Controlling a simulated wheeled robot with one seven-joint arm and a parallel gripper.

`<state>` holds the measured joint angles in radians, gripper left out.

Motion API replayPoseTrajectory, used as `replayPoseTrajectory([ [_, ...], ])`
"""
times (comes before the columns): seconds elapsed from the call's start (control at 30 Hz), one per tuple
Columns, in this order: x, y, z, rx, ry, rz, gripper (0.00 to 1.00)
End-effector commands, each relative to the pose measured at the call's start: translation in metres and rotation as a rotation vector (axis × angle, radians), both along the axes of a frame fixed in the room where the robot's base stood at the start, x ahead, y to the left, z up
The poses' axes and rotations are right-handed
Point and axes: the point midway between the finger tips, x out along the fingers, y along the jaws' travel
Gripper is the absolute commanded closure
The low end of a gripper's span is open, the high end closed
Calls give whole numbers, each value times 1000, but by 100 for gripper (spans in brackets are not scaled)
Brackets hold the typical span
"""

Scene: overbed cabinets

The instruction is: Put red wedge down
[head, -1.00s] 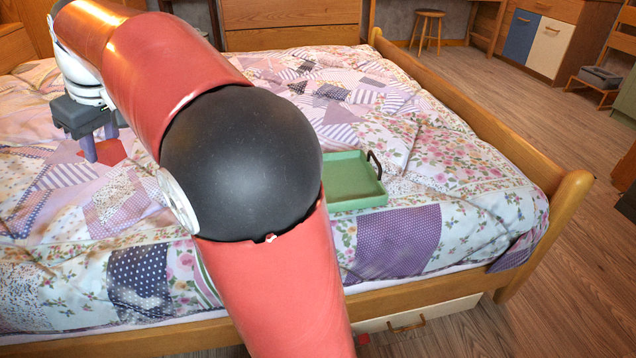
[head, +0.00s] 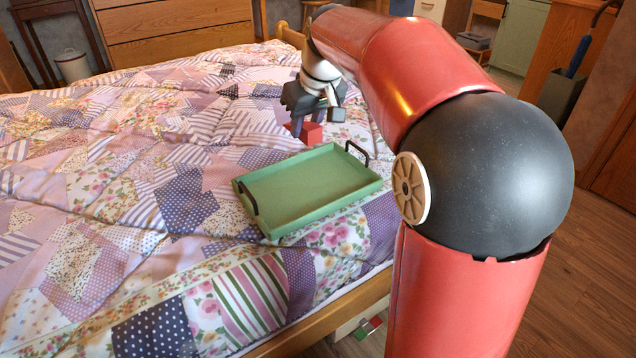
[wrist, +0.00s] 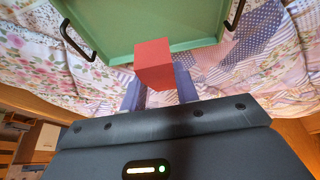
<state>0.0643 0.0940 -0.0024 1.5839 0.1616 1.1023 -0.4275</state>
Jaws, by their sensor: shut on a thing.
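The red wedge (head: 310,132) is held between the purple-grey fingers of my gripper (head: 304,128), which is shut on it. In the head view it shows just behind the far edge of the green tray (head: 310,190), and I cannot tell its exact height above the quilt. In the wrist view the red wedge (wrist: 154,65) sits at the fingertips of my gripper (wrist: 158,88). Its upper part overlaps the near edge of the green tray (wrist: 150,22) in the picture. The part of the tray that I see is empty.
The tray has dark handles (head: 357,152) at two ends and lies on the patchwork quilt (head: 130,190). The quilt left of the tray is clear. The wooden bed rail (head: 340,310) runs along the near side. A wooden drawer unit (head: 180,30) stands behind the bed.

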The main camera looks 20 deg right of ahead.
Motion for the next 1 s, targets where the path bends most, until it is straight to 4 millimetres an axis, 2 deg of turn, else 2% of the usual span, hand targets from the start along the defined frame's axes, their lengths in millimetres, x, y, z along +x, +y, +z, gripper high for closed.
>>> replayPoseTrajectory([
  [0.03, -1, 1, -18, 1, 3, 1, 93],
  [0.1, -1, 1, -37, 1, 4, 0, 93],
  [0.3, 0, 0, -81, 1, 0, 0, 93],
  [0.57, 0, 0, -102, 0, 0, 0, 93],
  [0.8, 0, 0, -136, 1, 1, 0, 93],
  [1.0, 0, 0, -139, 1, -2, 0, 93],
])
